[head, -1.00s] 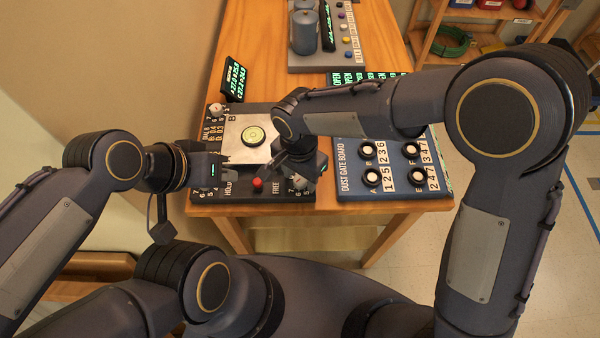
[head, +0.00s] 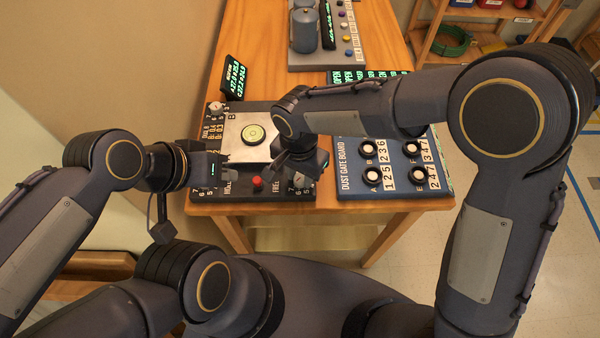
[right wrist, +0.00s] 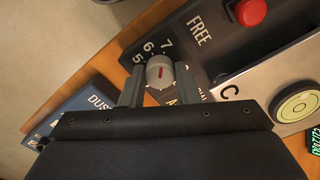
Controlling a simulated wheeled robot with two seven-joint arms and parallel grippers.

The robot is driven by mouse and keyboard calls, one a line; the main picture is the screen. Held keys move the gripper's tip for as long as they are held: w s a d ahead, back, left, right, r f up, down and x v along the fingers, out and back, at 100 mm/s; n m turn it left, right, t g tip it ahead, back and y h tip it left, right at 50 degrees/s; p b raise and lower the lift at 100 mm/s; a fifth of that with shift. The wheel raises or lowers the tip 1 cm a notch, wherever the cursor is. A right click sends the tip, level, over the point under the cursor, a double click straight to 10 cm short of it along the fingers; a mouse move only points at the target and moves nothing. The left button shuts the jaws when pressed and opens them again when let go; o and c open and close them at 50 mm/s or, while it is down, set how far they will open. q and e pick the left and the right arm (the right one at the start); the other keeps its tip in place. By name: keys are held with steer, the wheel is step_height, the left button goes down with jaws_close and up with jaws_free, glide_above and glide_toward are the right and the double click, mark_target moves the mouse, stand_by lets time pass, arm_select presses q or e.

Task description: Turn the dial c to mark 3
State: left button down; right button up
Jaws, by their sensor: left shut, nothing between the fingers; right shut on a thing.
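The dial (right wrist: 160,70) is a small pale grey knob with a red line, on a dark panel with numerals 5, 6 and 7 showing around it. In the right wrist view the red line runs roughly toward the side of 6 and 7. The other numerals are hidden. My right gripper (right wrist: 160,92) is shut on the knob, one finger on each side. My left gripper (head: 224,170) is shut and empty above the panel's left part.
The panel carries a red button (head: 257,182), a pale plate (head: 236,150) with a round green level (head: 254,134), and another knob (head: 216,107). A blue dust gate board (head: 352,180) with several knobs lies to the right. A grey device (head: 345,50) stands farther back.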

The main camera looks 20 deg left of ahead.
steer(key=n+b, duration=0.1)
steer(key=n, duration=0.2)
steer(key=n+b, duration=0.1)
steer(key=n, duration=0.6)
steer(key=shift+n, duration=0.3)
steer(key=n, duration=0.4)
steer(key=shift+n+b, duration=0.3)
steer(key=shift+b, duration=0.05)
steer(key=n, duration=0.3)
steer(key=shift+n, duration=0.3)
steer(key=n, duration=0.4)
steer(key=shift+n+p, duration=0.3)
steer(key=shift+p, duration=0.1)
steer(key=n, duration=0.3)
steer(key=shift+r+n+p, duration=0.1)
steer(key=shift+n+p, duration=0.2)
steer(key=shift+p, duration=0.05)
steer(key=shift+n+p, duration=0.45)
steer(key=shift+n, duration=1.35)
